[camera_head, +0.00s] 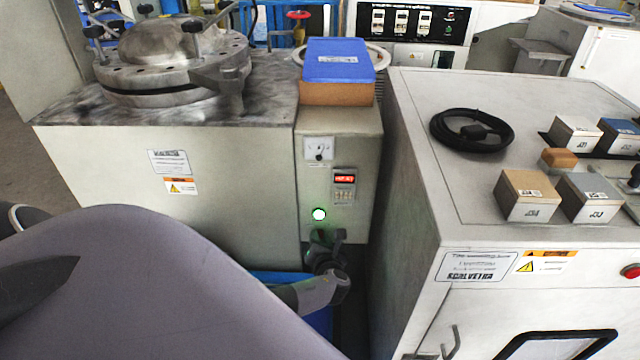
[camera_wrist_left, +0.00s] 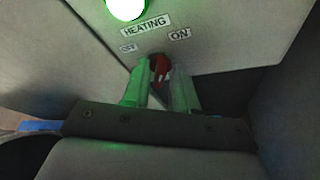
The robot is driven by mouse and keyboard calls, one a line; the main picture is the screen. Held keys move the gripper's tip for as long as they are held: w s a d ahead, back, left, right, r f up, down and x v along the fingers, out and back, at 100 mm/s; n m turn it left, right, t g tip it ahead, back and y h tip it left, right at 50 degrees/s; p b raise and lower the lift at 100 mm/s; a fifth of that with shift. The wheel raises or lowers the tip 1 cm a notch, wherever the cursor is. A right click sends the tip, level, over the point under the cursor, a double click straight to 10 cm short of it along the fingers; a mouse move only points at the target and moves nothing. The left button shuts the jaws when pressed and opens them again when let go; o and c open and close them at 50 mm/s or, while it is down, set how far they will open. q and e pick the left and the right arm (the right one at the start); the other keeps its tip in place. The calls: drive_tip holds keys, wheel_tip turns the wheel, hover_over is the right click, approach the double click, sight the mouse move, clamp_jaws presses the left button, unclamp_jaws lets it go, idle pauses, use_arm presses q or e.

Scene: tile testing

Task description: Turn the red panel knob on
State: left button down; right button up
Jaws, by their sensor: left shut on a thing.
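The red panel knob (camera_wrist_left: 159,66) sits on the machine's front panel in the left wrist view. It lies below the "HEATING" label, between the small left label, which seems to read "OFF", and "ON" at the right. A white mark shows on it, but its exact pointing is hard to tell. My left gripper (camera_wrist_left: 162,80) has its fingers on both sides of the knob, shut on it. In the head view my left gripper (camera_head: 326,239) is at the panel below the lit green lamp (camera_head: 319,214) and hides the knob. My right gripper is out of view.
The control panel (camera_head: 313,190) also bears a dial and a red display. A blue-topped box (camera_head: 338,72) stands above it. A white cabinet (camera_head: 415,210) stands close on the right, leaving a narrow dark gap. Its top holds a coiled black cable (camera_head: 472,129) and several small boxes.

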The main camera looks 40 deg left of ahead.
use_arm(q)
drive_tip(key=shift+s, duration=0.1)
drive_tip(key=c, duration=1.2)
unclamp_jaws()
drive_tip(key=shift+p+v, duration=2.15)
drive_tip(key=shift+v, duration=1.4)
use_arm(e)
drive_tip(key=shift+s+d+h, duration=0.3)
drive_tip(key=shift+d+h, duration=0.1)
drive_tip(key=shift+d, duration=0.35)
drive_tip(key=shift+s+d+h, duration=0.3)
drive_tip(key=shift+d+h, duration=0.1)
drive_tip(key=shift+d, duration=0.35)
